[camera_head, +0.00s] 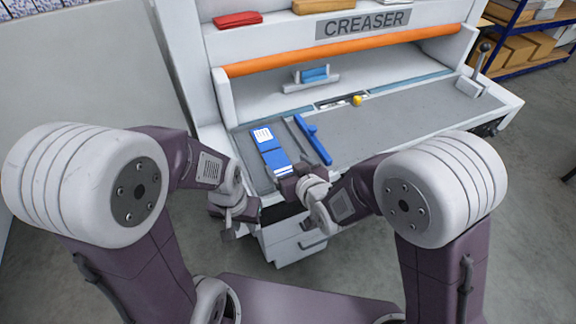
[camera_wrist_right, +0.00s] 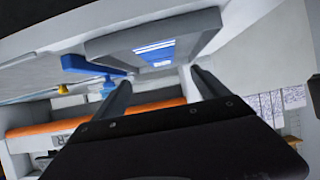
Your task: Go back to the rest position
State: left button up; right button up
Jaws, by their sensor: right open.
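My left gripper (camera_head: 232,218) hangs low in front of the creaser's front edge, clear of the blue items. Whether its jaws are apart cannot be made out. My right gripper (camera_head: 288,184) is at the near edge of the creaser bed, by the lower end of a blue-and-white printed piece (camera_head: 268,145). In the right wrist view my right gripper's fingers (camera_wrist_right: 160,76) are apart with nothing between them. The printed piece also shows beyond them (camera_wrist_right: 156,52). The creaser (camera_head: 400,120) is grey-white with an orange bar (camera_head: 340,54).
A blue bar (camera_head: 314,140) lies right of the printed piece. A yellow knob (camera_head: 357,100), a blue-topped block (camera_head: 314,75) and a lever (camera_head: 482,58) are further back. A red item (camera_head: 238,19) lies on top. Blue shelving with boxes (camera_head: 515,50) stands at the right. Floor is open at the lower right.

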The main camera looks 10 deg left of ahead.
jog(key=w+d+r+m+t+h+p, duration=0.1)
jog(key=w+d+r+m+h, duration=0.15)
jog(key=d, duration=0.65)
jog(key=w+d+r+m+h, duration=0.2)
jog(key=w+d+h, duration=0.1)
jog(key=d, duration=0.7)
jog(key=s+d+f+m+g+h, duration=0.25)
jog(key=s+d+f+g, duration=0.3)
jog(key=s+d, duration=0.3)
jog(key=s+f+g, duration=0.2)
jog(key=s, duration=0.4)
jog(key=s+f+g+y, duration=0.1)
jog(key=s+f+g, duration=0.1)
jog(key=s, duration=0.4)
jog(key=shift+s+a+f+g, duration=0.2)
jog(key=shift+s+f+g, duration=0.05)
jog(key=shift+g, duration=0.2)
